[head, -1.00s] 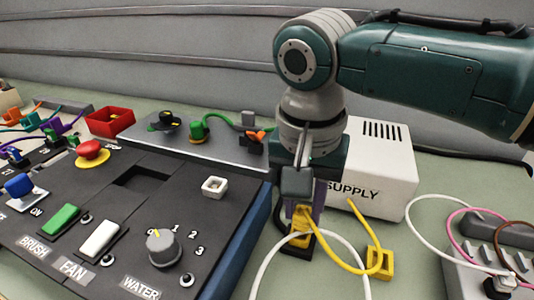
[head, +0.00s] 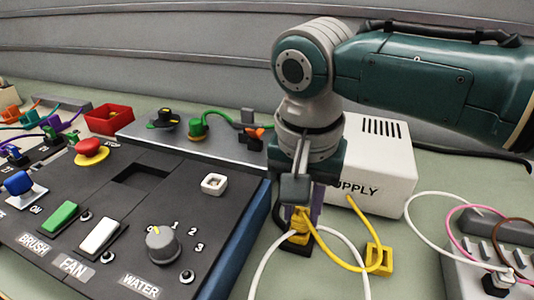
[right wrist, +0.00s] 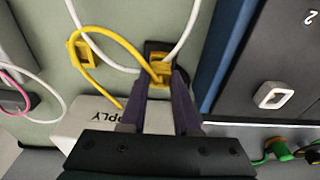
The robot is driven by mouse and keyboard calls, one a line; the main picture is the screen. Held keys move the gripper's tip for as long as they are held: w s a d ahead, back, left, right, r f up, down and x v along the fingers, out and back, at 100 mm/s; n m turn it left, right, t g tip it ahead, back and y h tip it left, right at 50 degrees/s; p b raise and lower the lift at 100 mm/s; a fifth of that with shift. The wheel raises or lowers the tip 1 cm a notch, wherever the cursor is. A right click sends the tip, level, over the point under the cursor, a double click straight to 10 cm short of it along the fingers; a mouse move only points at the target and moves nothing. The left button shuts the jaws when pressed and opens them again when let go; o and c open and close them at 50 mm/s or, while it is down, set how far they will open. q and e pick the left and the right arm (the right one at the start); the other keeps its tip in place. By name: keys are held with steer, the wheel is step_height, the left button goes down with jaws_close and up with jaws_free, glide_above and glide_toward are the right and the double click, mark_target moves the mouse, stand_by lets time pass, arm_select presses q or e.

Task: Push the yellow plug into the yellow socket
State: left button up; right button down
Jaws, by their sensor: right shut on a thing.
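My right gripper (head: 301,208) is shut on the yellow plug (head: 301,220), pointing down, in the middle of the head view. A yellow cable runs from the plug. The yellow socket (head: 297,239) is on a small black base directly below the plug. Plug and socket overlap in the view, and I cannot tell how deep the plug sits. In the right wrist view, the purple fingers (right wrist: 166,92) close around the plug (right wrist: 160,78), and the black base (right wrist: 157,47) shows beyond it. My left gripper is not in view.
A yellow block (head: 379,260) stands to the right, with the yellow cable looping by it. A white cable passes close to the socket. The white supply box (head: 380,165) is behind my gripper. The black control panel (head: 130,220) lies to the left, a power strip (head: 480,275) to the right.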

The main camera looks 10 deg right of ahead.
steer(key=shift+f, duration=0.5)
steer(key=c, duration=0.6)
jaws_free()
steer(key=shift+o, duration=0.2)
steer(key=shift+o, duration=0.3)
steer(key=o, duration=0.4)
steer(key=shift+r, duration=0.1)
step_height(320, 180, up, 9)
steer(key=p, duration=0.9)
steer(key=shift+f, duration=0.3)
